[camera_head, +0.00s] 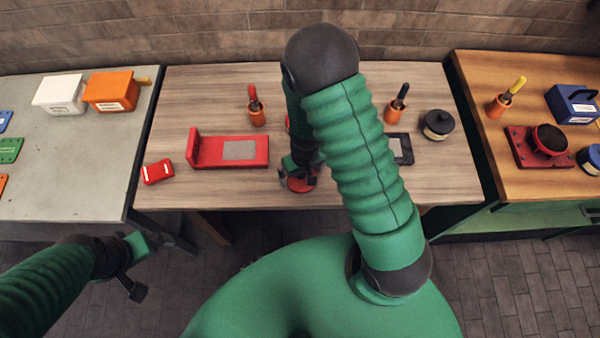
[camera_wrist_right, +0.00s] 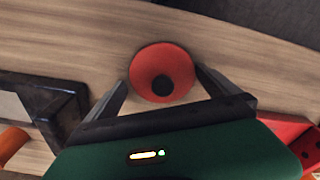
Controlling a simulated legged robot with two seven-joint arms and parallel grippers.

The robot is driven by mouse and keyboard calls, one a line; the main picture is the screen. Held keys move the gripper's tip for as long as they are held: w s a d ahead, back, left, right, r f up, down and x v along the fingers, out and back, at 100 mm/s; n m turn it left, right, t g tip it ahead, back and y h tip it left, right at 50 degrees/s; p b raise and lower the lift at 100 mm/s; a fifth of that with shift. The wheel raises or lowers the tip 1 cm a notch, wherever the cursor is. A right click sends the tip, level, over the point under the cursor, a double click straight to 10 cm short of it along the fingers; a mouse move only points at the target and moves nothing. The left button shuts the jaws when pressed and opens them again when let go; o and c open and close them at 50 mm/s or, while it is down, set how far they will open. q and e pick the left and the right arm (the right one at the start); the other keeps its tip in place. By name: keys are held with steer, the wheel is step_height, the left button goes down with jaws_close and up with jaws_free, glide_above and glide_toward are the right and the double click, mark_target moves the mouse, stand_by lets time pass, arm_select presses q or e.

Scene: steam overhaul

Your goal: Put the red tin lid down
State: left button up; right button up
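The red tin lid (camera_wrist_right: 150,62), a round disc with a black knob, lies at the front middle of the wooden table. It also shows in the head view (camera_head: 293,186), partly covered by my right gripper (camera_head: 298,176). In the wrist view my right gripper (camera_wrist_right: 162,84) has its two fingers apart, one on each side of the lid, with the knob between them untouched. Whether the fingertips touch the rim cannot be told. My left gripper (camera_head: 148,266) hangs over the floor in front of the table, empty, its fingers seemingly apart.
A red bracket-like tray (camera_head: 215,162) and small red block (camera_head: 158,172) are to the left. Orange pots (camera_head: 257,118), a dark phone-like item (camera_head: 402,148) and a black-lidded tin (camera_head: 437,125) stand farther back or right. Side benches flank the table. Its front-right area is clear.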

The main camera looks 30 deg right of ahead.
steer(key=shift+d, duration=0.2)
steer(key=shift+d+r+p, duration=0.1)
steer(key=shift+r+p, duration=0.2)
steer(key=shift+r, duration=0.1)
step_height(320, 180, up, 11)
steer(key=a+p, duration=0.1)
steer(key=p, duration=0.3)
arm_select(q)
steer(key=v, duration=0.4)
steer(key=shift+w+d+r, duration=0.2)
steer(key=shift+w+r, duration=0.1)
steer(key=shift+w, duration=0.05)
arm_select(e)
step_height(320, 180, up, 10)
steer(key=n+t, duration=0.1)
steer(key=t, duration=0.1)
glide_above(302, 176)
steer(key=s+a, duration=0.4)
steer(key=shift+w+d, duration=0.15)
steer(key=shift+d, duration=0.05)
arm_select(q)
steer(key=shift+w+a, duration=0.15)
arm_select(e)
steer(key=shift+w+a, duration=0.15)
